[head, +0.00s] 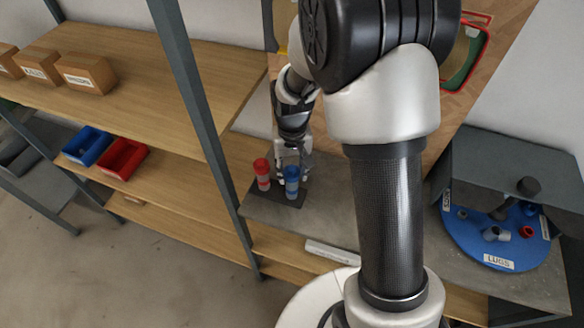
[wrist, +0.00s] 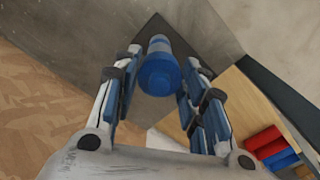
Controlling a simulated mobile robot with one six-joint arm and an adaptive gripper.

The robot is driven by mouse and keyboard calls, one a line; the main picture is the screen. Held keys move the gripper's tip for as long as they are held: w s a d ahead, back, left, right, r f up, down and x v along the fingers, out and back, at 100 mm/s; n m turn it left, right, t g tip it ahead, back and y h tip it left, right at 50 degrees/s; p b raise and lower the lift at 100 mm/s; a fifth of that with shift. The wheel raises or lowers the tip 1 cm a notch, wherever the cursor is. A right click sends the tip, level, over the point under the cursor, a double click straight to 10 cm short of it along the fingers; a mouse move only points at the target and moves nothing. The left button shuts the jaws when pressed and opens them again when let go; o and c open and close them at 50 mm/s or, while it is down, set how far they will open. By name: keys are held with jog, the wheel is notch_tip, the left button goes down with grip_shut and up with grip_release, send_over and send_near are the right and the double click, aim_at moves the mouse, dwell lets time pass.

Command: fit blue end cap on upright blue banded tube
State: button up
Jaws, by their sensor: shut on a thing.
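My gripper (head: 292,164) points down over the grey bench and is shut on the blue end cap (wrist: 158,78), which shows as a round blue piece between the fingers in the wrist view. The upright blue banded tube (head: 292,188) stands on a dark base plate directly under my gripper. It also shows in the wrist view beyond the cap (wrist: 159,45), roughly in line with it. The cap seems to be at the tube's top, but I cannot tell whether it is seated or just above.
A red banded tube (head: 262,174) stands close to the left of the blue one. A blue turntable (head: 487,262) with several small parts is at the right. Blue (head: 87,146) and red (head: 121,158) bins sit on the left shelf. A grey rack post (head: 200,115) rises left of the bench.

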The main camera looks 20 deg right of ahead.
jog(key=shift+f+b, duration=0.35)
jog(key=shift+f, duration=0.15)
dwell(0.6)
jog(key=o, duration=0.8)
jog(key=shift+c, duration=0.2)
notch_tip(320, 180, up, 12)
dwell(0.5)
jog(key=s+r+t+b, duration=0.2)
jog(key=s+r, duration=0.1)
jog(key=s, duration=0.7)
jog(key=s+r+n+t+b, duration=0.1)
jog(key=s+r+t+b, duration=0.1)
jog(key=s, duration=0.9)
jog(key=shift+s+r+t, duration=0.2)
jog(key=shift+r+t, duration=0.1)
jog(key=shift+r, duration=0.5)
